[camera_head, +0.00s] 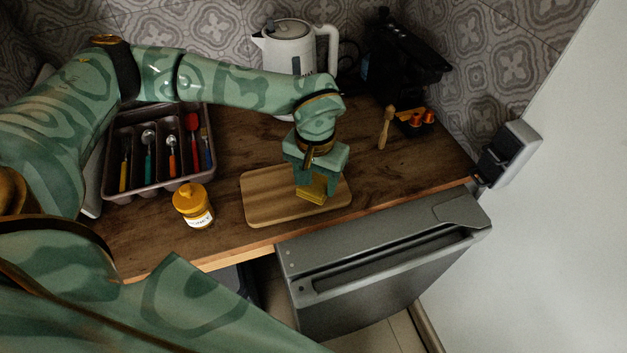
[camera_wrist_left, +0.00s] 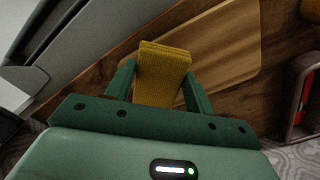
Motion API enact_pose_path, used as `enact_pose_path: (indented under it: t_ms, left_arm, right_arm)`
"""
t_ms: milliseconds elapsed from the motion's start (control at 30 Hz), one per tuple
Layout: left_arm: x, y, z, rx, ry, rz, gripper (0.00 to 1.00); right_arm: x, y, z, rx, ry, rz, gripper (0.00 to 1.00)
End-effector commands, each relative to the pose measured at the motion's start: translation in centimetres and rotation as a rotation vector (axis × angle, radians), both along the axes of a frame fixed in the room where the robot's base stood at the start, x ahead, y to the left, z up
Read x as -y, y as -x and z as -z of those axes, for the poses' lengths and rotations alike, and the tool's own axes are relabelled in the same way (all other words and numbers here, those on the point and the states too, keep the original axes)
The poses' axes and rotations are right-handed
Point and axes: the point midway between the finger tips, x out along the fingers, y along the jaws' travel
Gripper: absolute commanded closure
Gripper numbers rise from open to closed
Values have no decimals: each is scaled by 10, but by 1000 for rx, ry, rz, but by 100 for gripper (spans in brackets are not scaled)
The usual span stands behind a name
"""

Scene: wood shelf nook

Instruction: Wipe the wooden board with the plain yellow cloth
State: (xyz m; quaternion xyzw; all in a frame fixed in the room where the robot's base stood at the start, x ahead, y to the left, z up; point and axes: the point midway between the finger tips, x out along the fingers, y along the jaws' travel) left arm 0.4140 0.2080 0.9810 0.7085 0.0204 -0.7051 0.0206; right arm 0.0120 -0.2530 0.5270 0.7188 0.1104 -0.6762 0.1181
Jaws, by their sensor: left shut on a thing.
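The wooden board (camera_head: 268,205) lies flat on the counter near its front edge; it also shows in the left wrist view (camera_wrist_left: 228,52). My left gripper (camera_head: 313,190) is over the right part of the board, pointing down. It is shut on the plain yellow cloth (camera_head: 312,191), which looks folded and ribbed between the fingers in the left wrist view (camera_wrist_left: 162,72). The cloth is at or just above the board's surface; I cannot tell if it touches. My right gripper is not in view.
A yellow-lidded jar (camera_head: 193,207) stands left of the board. A cutlery tray (camera_head: 150,190) is behind it. A kettle (camera_head: 288,50), a black coffee machine (camera_head: 400,60) and a wooden brush-like tool (camera_head: 386,127) are at the back. A grey appliance door (camera_head: 385,275) is below the front edge.

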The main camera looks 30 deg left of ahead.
Motion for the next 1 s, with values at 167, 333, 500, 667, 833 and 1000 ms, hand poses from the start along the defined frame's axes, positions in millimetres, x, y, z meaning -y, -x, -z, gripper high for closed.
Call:
enact_pose_path:
  t_ms: [167, 333, 500, 667, 833, 1000]
  left_arm:
    - [0, 0, -16, 1, 0, 0, 65]
    - [0, 0, -13, -1, 0, 0, 65]
    - [0, 0, -18, 1, 0, 0, 65]
    - [0, 0, -36, 2, -1, 0, 65]
    - [0, 0, -45, 0, 0, 0, 65]
    - [0, 0, -43, -1, 0, 0, 65]
  right_arm:
    - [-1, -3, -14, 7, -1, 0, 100]
    - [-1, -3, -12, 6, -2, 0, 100]
    - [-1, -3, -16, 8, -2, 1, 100]
    - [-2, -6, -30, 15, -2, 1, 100]
    - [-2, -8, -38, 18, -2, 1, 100]
    - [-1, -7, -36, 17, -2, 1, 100]
